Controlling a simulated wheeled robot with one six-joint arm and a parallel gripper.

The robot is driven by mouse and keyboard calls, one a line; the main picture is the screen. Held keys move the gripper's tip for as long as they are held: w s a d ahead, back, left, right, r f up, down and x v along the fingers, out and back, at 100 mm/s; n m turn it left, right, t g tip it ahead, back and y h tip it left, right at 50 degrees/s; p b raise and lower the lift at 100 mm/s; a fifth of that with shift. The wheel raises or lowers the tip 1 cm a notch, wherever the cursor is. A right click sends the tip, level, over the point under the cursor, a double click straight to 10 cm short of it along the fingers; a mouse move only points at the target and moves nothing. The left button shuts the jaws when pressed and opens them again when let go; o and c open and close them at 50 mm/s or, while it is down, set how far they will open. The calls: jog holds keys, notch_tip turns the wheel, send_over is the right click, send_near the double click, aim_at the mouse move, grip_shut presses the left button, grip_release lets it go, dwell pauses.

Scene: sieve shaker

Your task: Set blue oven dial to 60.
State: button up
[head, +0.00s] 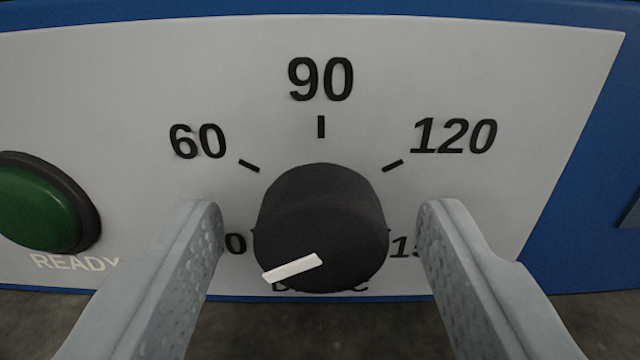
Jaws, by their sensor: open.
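The oven dial (322,215) is a black round knob with a white pointer bar (292,267) on its face. It sits on a light grey panel (240,60) in a blue housing. The pointer slants to the lower left, below the 60 mark (249,166). The marks 60, 90 and 120 show around the top of the dial. Numbers at its lower left and lower right are partly hidden by my fingers, and lettering under it is mostly covered. My gripper (322,225) is open, one finger on each side of the dial, with a visible gap on both sides.
A green button (40,208) with a black ring, labelled READY, sits on the panel at the left, close to my left finger. The blue housing (590,160) continues at the right. A dark, dull surface shows below the panel.

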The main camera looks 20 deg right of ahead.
jog(key=shift+w+d, duration=0.1)
jog(key=shift+w, duration=0.15)
jog(key=c, duration=1)
jog(key=m, duration=0.5)
jog(key=shift+m, duration=0.3)
jog(key=m, duration=0.6)
